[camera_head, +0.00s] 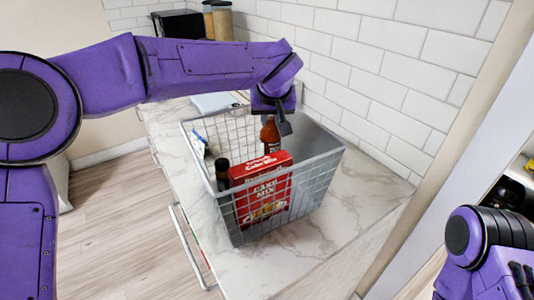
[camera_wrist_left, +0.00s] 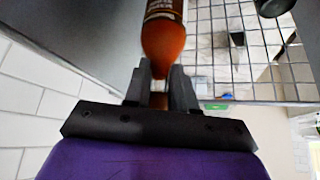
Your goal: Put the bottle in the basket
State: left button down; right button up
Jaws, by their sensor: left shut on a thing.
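The bottle (camera_head: 270,134) is reddish-brown with a dark label, and my left gripper (camera_head: 277,117) is shut on its neck. The bottle hangs inside the grey wire basket (camera_head: 321,148), behind a red cake mix box (camera_head: 266,188) that hides its lower part. In the left wrist view the bottle (camera_wrist_left: 163,38) extends away from the fingers of my left gripper (camera_wrist_left: 160,88), with the basket's wire wall (camera_wrist_left: 260,68) beside it. Whether the bottle touches the basket floor cannot be told. My right gripper is not in view.
The basket stands on a marble counter (camera_head: 352,212) against a white tiled wall (camera_head: 385,85). A dark-topped bottle (camera_head: 222,172) is also in the basket, left of the box. Jars (camera_head: 217,20) and a black appliance (camera_head: 178,24) stand at the back. The counter is clear to the basket's right.

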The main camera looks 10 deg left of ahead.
pick_arm(q)
notch_tip(320, 180, down, 5)
jog(key=shift+f, duration=0.1)
jog(key=c, duration=0.8)
grip_release()
send_near(271, 133)
jog(key=shift+s+d+r, duration=0.1)
jog(key=shift+s+r, duration=0.15)
jog(key=shift+r, duration=0.3)
